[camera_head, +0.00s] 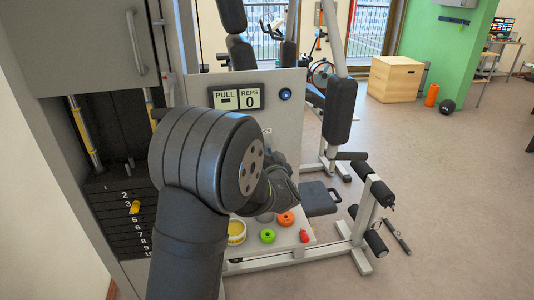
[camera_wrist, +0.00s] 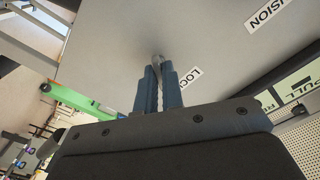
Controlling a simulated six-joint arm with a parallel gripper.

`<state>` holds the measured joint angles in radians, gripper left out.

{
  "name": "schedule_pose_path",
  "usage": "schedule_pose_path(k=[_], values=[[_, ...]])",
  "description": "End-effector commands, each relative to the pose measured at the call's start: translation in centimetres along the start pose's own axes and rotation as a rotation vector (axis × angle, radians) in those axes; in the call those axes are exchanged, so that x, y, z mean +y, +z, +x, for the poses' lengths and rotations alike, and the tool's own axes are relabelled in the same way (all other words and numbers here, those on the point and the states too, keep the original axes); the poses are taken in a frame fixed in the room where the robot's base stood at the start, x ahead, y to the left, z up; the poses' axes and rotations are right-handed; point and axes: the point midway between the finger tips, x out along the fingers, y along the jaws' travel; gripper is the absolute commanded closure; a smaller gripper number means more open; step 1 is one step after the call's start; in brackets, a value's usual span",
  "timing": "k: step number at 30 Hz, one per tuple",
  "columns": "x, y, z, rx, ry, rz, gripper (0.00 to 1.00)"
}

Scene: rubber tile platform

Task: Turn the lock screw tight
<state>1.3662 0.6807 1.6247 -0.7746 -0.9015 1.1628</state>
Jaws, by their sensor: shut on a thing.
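The lock screw (camera_wrist: 157,60) shows as a small grey metal piece between my fingertips in the wrist view, against a pale panel (camera_wrist: 110,45). A label beginning "LOC" (camera_wrist: 190,77) is beside it, partly covered by a finger. My gripper (camera_wrist: 158,74) is shut on the lock screw, with its two blue-grey fingers on either side of it. How far the screw is turned cannot be told. In the head view my arm hides the lock screw and the fingertips.
A yellow tub (camera_head: 236,232), green ring (camera_head: 267,236), orange ring (camera_head: 286,218) and red item (camera_head: 304,236) lie below. A weight stack (camera_head: 125,215) stands left.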

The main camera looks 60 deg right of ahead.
Motion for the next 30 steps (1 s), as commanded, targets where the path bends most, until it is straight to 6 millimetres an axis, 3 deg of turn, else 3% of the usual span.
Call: schedule_pose_path(k=[19,20,22,30], values=[[-0.04,-0.02,0.03,0.000,-0.001,0.048,1.00],[-0.04,-0.02,0.03,0.000,-0.001,0.048,0.87],[-0.04,-0.01,0.03,0.000,-0.001,0.048,0.73],[-0.02,-0.01,-0.01,0.000,0.000,0.048,0.71]])
